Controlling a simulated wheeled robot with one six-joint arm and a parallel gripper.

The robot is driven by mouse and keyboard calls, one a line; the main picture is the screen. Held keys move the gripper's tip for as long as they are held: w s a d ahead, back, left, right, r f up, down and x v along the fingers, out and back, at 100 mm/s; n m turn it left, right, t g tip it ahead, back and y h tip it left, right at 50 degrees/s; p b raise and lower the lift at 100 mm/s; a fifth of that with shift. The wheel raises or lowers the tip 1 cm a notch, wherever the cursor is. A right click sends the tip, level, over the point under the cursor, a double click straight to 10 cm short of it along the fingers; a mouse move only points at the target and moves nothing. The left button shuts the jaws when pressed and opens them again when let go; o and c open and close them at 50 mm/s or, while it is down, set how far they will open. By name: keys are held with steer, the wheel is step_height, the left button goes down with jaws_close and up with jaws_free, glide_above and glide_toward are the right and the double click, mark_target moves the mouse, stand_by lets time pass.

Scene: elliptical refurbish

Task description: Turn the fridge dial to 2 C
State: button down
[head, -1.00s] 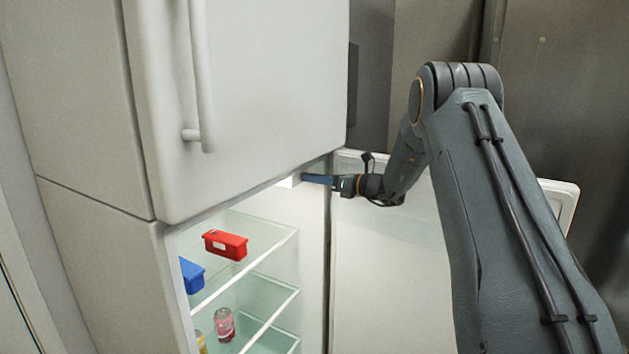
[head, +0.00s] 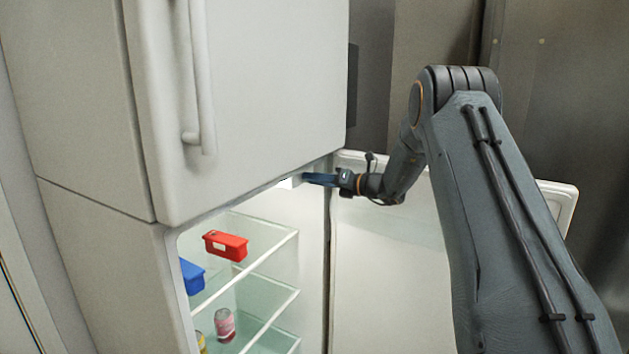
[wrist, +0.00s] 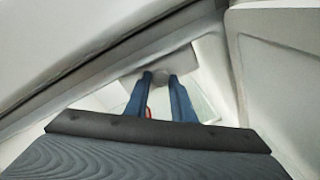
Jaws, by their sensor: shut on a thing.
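My gripper (head: 306,179) reaches from the right to the top inner edge of the open fridge compartment, just under the upper door. The dial's marks and setting cannot be read in either view.
The upper door (head: 250,100) is shut, with a long handle (head: 201,80). The open lower door (head: 385,270) stands at the right, behind my arm. Glass shelves hold a red box (head: 226,245), a blue box (head: 192,277) and cans (head: 224,324).

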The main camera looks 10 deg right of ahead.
steer(key=c, duration=1.5)
jaws_free()
steer(key=shift+d, duration=0.1)
steer(key=b+v, duration=0.2)
steer(key=v, duration=0.5)
steer(key=shift+s+d, duration=0.2)
steer(key=shift+s, duration=0.1)
